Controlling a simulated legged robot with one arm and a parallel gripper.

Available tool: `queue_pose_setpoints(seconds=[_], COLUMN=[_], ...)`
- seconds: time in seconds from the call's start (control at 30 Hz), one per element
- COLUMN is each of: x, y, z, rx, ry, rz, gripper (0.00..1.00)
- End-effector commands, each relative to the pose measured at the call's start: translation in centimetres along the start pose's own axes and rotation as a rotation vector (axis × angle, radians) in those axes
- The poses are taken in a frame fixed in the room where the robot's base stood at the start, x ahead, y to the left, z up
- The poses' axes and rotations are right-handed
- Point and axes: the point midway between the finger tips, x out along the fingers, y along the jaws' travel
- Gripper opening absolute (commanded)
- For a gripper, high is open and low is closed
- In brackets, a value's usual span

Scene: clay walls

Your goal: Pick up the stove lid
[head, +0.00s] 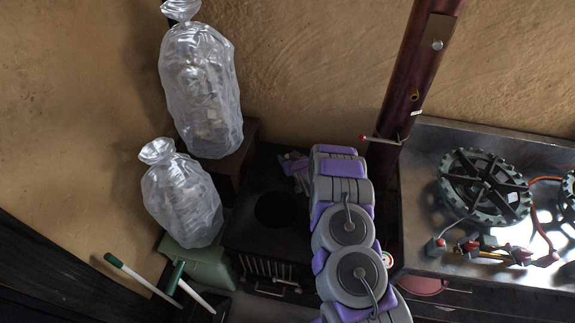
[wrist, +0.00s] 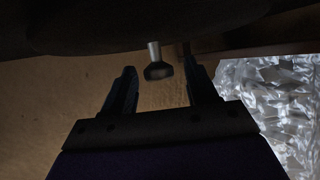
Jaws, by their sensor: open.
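The dark stove (head: 262,238) stands low in the middle of the head view, with a darker round patch (head: 276,210) on its top. I cannot tell if that patch is an opening or a cover. In the wrist view a dark knob (wrist: 158,71) on a pale stem joins a wide dark surface (wrist: 90,30), which looks like the stove lid. My gripper (wrist: 160,75) is open, with one finger on either side of the knob in the picture. No contact shows. In the head view my gripper (head: 294,168) is partly hidden over the stove's back.
Two clear plastic bags (head: 202,95) (head: 182,200) stand left of the stove; one bag (wrist: 275,105) shows in the wrist view. A dark red pipe (head: 410,90) rises at right. A metal counter (head: 425,170) with burners (head: 485,187) lies beyond it. Green-and-white handles (head: 150,280) lean at lower left.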

Motion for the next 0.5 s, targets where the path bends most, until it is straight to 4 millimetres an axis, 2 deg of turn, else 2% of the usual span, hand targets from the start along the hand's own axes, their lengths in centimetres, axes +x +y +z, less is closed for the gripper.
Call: queue_pose_setpoints(seconds=[0.13,0.43,0.5], x=[1.04,1.19,1.20], y=[-0.07,-0.05,-0.05], z=[-0.01,-0.12,-0.12], rx=[0.000,0.001,0.001], ry=[0.002,0.002,0.002], rz=[-0.001,-0.001,-0.001], gripper=[0.58,0.58,0.51])
